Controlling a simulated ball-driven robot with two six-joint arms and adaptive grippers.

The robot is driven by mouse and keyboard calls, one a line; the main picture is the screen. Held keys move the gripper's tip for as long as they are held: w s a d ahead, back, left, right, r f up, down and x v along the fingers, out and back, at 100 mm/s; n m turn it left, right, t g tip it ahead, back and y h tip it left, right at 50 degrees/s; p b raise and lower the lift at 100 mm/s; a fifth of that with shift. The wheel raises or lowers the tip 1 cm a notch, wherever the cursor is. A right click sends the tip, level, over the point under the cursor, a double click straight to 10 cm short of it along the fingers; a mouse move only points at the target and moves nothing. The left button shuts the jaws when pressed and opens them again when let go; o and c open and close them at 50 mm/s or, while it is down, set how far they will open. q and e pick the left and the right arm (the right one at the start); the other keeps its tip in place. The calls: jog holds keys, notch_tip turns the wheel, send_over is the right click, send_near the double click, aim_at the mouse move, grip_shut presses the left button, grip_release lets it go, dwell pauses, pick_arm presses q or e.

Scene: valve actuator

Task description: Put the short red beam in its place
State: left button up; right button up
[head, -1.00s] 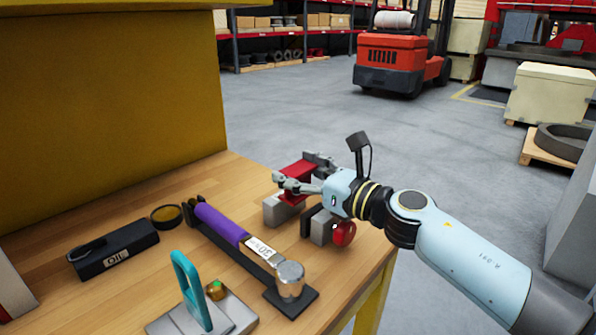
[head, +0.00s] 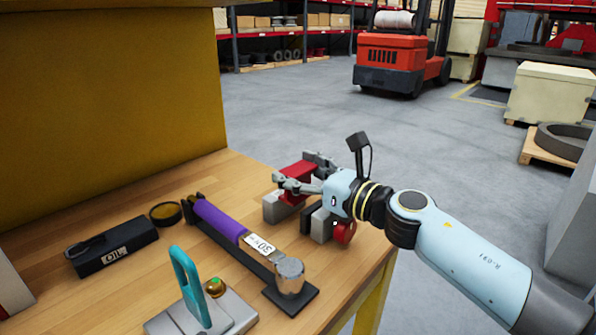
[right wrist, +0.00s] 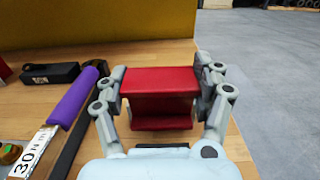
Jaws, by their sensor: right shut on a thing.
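The short red beam (head: 298,169) is held between the fingers of my right gripper (head: 303,173), near the far right corner of the wooden table. In the right wrist view the beam (right wrist: 160,81) lies crosswise, with a finger of my right gripper (right wrist: 160,90) shut on each end. More red surface shows just below its top face; I cannot tell whether it is the same piece. In the head view a grey block (head: 272,209) stands below the beam, with red beside it. Whether the beam touches it is unclear. My left gripper is out of view.
A grey block (head: 321,226) with a red round part (head: 344,232) stands under my right wrist. The table's right edge is close.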

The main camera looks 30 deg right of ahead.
jog(key=shift+f, duration=0.2)
jog(key=o, duration=1.8)
jog(key=shift+f, duration=0.1)
jog(key=shift+s+d, duration=0.1)
jog(key=shift+s, duration=0.25)
jog(key=v, duration=0.6)
jog(key=shift+s+d, duration=0.2)
jog(key=shift+s, duration=0.15)
jog(key=shift+s, duration=0.1)
